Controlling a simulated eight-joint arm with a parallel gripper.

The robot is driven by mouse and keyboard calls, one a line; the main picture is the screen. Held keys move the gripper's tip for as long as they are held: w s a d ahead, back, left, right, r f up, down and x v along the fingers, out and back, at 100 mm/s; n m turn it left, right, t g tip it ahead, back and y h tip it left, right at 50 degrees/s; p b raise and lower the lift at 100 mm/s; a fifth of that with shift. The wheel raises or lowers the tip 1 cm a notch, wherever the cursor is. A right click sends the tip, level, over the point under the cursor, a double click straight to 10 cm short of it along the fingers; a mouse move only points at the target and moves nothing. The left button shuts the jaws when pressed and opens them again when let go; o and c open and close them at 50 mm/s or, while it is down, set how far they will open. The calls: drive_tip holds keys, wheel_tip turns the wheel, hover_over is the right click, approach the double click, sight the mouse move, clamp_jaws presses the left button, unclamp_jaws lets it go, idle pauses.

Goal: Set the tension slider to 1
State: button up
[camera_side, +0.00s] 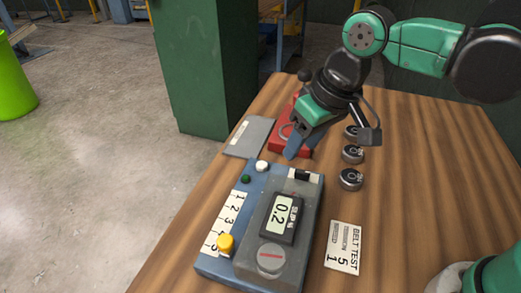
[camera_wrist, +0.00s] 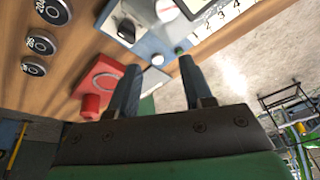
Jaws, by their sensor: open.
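The tension slider's yellow knob (camera_side: 225,243) stands at the near end of the numbered scale (camera_side: 228,222) on the blue device (camera_side: 213,265). It is by the 4 and 5 marks; its exact setting is hard to tell. The 1 mark is at the far end, near a green button (camera_side: 245,179). My gripper (camera_side: 298,148) is open and empty above the far end of the device, away from the knob. In the wrist view, my gripper's two fingers (camera_wrist: 160,82) are apart, with the scale (camera_wrist: 228,18) at the top right.
The device has a display (camera_side: 283,214) reading 0.2, a grey dial (camera_side: 271,258) and a white knob (camera_side: 262,166). A red block (camera_side: 303,150) and grey plate (camera_side: 248,137) lie behind. Weights (camera_side: 351,179) and a "BELT TEST" card (camera_side: 343,248) lie right.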

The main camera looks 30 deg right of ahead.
sight(225, 240)
drive_tip(key=s+a+f+g, duration=0.1)
drive_tip(key=a, duration=0.3)
drive_tip(key=s+a+f+n+g, duration=0.1)
drive_tip(key=a, duration=0.4)
drive_tip(key=s+a+f+n+g+h, duration=0.1)
drive_tip(key=a+f, duration=0.1)
drive_tip(key=a, duration=0.2)
drive_tip(key=shift+a, duration=0.4)
drive_tip(key=shift+s+a+f, duration=0.2)
drive_tip(key=shift+a, duration=0.05)
drive_tip(key=shift+f, duration=2.7)
clamp_jaws()
